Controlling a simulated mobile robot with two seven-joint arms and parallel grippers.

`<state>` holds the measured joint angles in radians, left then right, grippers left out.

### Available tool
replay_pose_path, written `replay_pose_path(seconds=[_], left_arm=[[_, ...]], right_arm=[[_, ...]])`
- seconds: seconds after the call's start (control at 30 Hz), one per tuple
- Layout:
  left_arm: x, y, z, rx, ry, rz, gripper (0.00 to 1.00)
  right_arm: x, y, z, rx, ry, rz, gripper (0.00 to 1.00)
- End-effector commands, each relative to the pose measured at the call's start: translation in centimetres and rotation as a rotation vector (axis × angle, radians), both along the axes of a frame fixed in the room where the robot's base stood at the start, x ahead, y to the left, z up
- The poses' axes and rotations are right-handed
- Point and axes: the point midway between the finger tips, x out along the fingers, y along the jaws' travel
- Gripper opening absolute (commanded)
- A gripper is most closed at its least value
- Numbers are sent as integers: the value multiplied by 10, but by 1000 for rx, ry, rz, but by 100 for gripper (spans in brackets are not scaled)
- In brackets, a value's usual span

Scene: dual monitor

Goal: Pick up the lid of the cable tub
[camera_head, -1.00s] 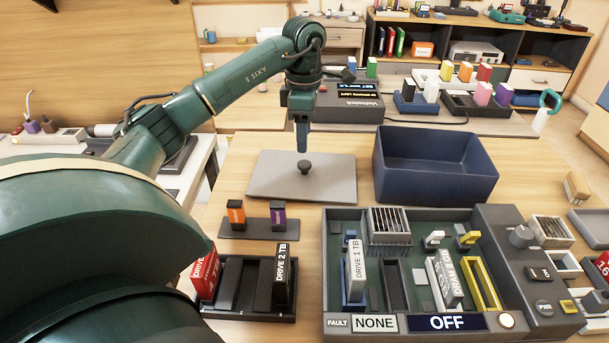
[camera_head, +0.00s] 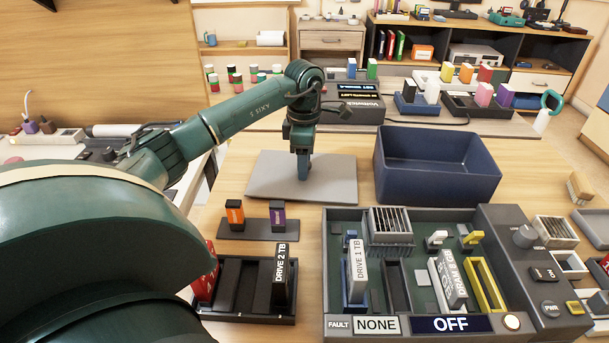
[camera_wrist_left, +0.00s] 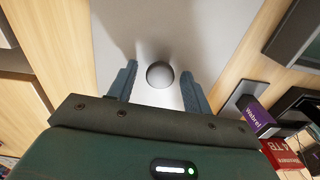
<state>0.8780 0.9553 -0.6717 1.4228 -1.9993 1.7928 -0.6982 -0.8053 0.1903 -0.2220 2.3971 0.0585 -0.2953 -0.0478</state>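The lid is a flat grey plate (camera_head: 335,178) with a round dark knob, lying on the wooden table left of the open dark blue tub (camera_head: 437,188). In the wrist view the lid (camera_wrist_left: 205,28) fills the upper middle, and its knob (camera_wrist_left: 159,75) shows between the two fingers. My left gripper (camera_head: 304,174) points down over the middle of the lid and hides the knob in the head view. In the wrist view the left gripper (camera_wrist_left: 160,70) is open, one finger each side of the knob, with gaps to both. My right gripper is not in view.
A small stand with orange and purple blocks (camera_head: 277,216) is in front of the lid. A black drive tray (camera_head: 250,315) and a large green-grey console (camera_head: 420,300) are nearer. A dark device with a display (camera_head: 352,106) stands behind.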

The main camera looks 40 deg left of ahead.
Motion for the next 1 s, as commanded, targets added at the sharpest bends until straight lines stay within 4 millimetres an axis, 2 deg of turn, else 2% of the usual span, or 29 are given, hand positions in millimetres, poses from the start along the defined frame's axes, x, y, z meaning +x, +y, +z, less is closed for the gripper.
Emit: replay_pose_path(seconds=[0.07,0.5,0.77,0.87,1.0], left_arm=[[0,0,0,0,0,0,43],[0,0,1,0,0,0,7],[0,0,3,1,-1,0,6],[1,0,13,0,-2,0,6],[1,0,41,1,-5,0,6]], right_arm=[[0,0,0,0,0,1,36],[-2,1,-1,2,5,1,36],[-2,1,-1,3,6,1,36],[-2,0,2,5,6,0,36],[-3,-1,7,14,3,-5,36]])
